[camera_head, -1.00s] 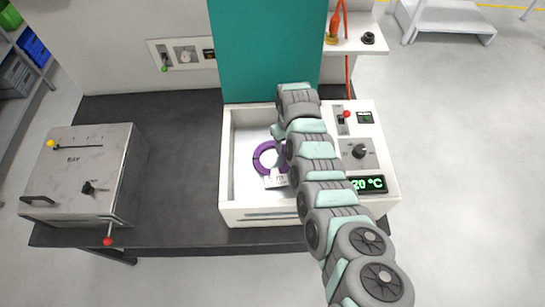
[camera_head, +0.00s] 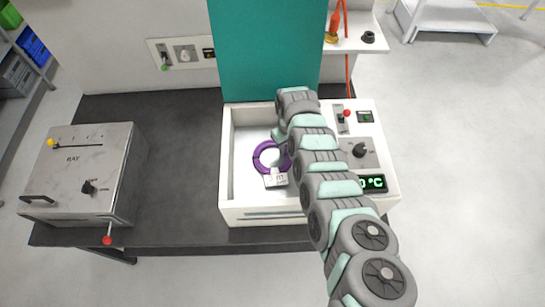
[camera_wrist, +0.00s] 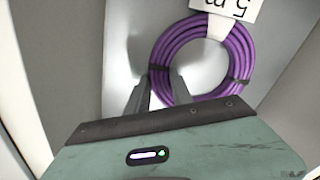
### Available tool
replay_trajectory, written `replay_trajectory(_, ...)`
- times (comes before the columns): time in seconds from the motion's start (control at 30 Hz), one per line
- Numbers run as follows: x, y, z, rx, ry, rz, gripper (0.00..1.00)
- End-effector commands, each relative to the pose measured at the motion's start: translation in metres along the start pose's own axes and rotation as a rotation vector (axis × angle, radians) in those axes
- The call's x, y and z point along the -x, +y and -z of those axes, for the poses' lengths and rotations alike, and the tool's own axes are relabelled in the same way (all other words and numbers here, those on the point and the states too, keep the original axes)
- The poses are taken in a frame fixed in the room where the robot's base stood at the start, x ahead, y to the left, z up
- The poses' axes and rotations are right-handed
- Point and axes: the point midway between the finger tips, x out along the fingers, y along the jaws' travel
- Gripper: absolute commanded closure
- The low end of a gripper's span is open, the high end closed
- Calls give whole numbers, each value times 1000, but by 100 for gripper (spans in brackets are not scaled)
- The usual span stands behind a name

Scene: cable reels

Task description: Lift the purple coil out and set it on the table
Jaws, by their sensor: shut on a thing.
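The purple coil (camera_head: 260,156) lies inside the white open-topped basin (camera_head: 226,175) of the bench unit, with a white tag (camera_head: 277,179) on its near side. My gripper (camera_wrist: 163,80) has one finger on each side of the ring's strands and is shut on the coil. In the head view my arm hides most of the gripper and the coil's right edge. I cannot tell whether the coil touches the basin floor.
A control panel with a knob (camera_head: 360,151) and red-tipped switch is to the right. A grey box (camera_head: 75,170) stands at the left. The dark table (camera_head: 180,165) between is clear.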

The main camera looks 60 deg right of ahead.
Motion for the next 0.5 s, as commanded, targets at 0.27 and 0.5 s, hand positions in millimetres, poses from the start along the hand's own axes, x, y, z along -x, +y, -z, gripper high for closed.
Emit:
replay_trajectory(0.27,0,0,0,0,0,0,100)
replay_trajectory(0.5,0,0,0,0,0,0,100)
